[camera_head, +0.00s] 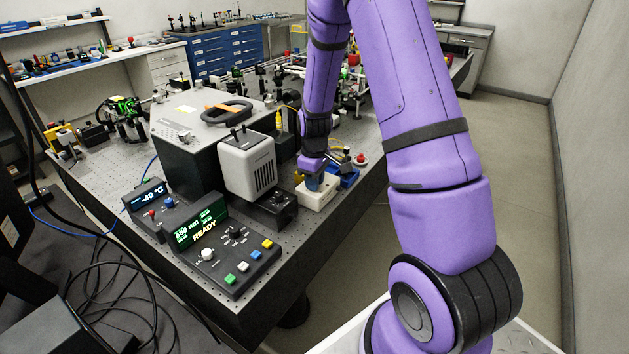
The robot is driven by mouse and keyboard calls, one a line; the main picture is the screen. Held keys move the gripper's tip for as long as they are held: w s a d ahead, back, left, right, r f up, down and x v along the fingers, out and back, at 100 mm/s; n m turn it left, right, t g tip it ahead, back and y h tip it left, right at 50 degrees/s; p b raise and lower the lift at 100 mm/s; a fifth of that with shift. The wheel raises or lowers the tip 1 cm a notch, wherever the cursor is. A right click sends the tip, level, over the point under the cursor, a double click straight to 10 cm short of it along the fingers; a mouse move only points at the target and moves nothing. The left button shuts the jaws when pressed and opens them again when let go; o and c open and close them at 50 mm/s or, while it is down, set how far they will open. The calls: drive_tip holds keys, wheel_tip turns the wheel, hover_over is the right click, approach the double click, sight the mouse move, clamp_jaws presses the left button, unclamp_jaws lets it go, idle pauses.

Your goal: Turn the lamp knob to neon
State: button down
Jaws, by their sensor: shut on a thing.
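My gripper (317,180) points down at the top of a small cream-white box (318,198) near the right edge of the bench. Its jaws are shut on the lamp knob on top of this box. The jaws hide the knob, so its pointer and setting cannot be read. The box's markings are too small to read.
A grey lamp housing (247,165) and a black box (273,208) stand just left of the gripper. A control panel (213,240) reading READY is nearer. A blue tray (347,178) and a red button (360,158) are close on the right.

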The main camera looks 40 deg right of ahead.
drive_tip(key=m, duration=0.4)
drive_tip(key=shift+m, duration=2)
drive_tip(key=c, duration=1)
unclamp_jaws()
drive_tip(key=shift+r, duration=0.1)
wheel_tip(320, 180, up, 11)
drive_tip(key=shift+f, duration=0.15)
